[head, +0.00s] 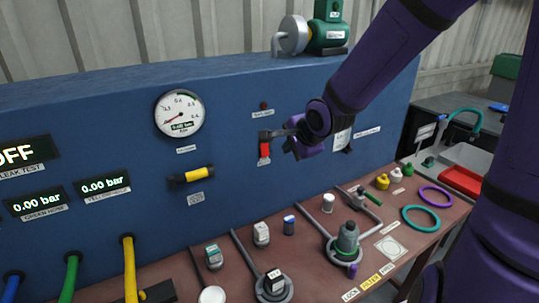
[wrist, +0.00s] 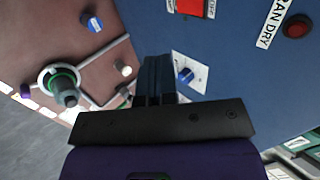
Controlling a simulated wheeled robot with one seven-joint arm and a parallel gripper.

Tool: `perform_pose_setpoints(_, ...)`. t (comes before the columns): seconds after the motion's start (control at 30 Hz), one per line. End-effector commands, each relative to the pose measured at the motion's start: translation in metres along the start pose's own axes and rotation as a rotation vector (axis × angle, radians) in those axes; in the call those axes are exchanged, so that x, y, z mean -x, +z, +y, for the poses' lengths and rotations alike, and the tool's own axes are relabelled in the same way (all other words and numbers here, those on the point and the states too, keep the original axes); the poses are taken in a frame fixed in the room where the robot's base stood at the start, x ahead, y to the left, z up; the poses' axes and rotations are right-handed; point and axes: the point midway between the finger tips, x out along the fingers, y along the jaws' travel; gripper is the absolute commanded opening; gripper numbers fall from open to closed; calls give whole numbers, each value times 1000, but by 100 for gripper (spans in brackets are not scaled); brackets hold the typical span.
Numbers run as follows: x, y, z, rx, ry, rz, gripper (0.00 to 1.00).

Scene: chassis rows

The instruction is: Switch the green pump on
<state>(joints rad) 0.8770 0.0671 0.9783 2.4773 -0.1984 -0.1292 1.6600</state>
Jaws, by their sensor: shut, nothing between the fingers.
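The green pump (head: 328,34), with a grey round housing, sits on top of the blue panel (head: 100,110) at the back. A red switch (head: 265,150) is on the panel face below it. It also shows cut off at the top edge of the wrist view (wrist: 190,6). I cannot read its label or tell its position. In the wrist view the shut fingers (wrist: 157,70) point up the picture, below and left of the switch, with no contact visible.
A dark red lamp (head: 263,105) sits above the switch. A blue knob on a white plate (wrist: 198,76) is right of my fingers. A gauge (head: 179,113) and a yellow handle (head: 192,176) are to the left. The bench (head: 215,268) below holds several fittings and caps.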

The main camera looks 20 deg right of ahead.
Motion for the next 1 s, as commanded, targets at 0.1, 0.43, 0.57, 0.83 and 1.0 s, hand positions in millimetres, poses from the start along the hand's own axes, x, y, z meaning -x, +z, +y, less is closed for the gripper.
perform_pose_setpoints(0.1,-2,1,-1,-1,-2,-4,0)
perform_pose_setpoints(0.43,-13,2,-1,-2,-4,-7,0)
perform_pose_setpoints(0.57,-18,2,-1,-1,-3,-6,0)
perform_pose_setpoints(0.83,-32,1,0,0,0,-5,0)
perform_pose_setpoints(1.0,-46,2,0,0,2,-4,0)
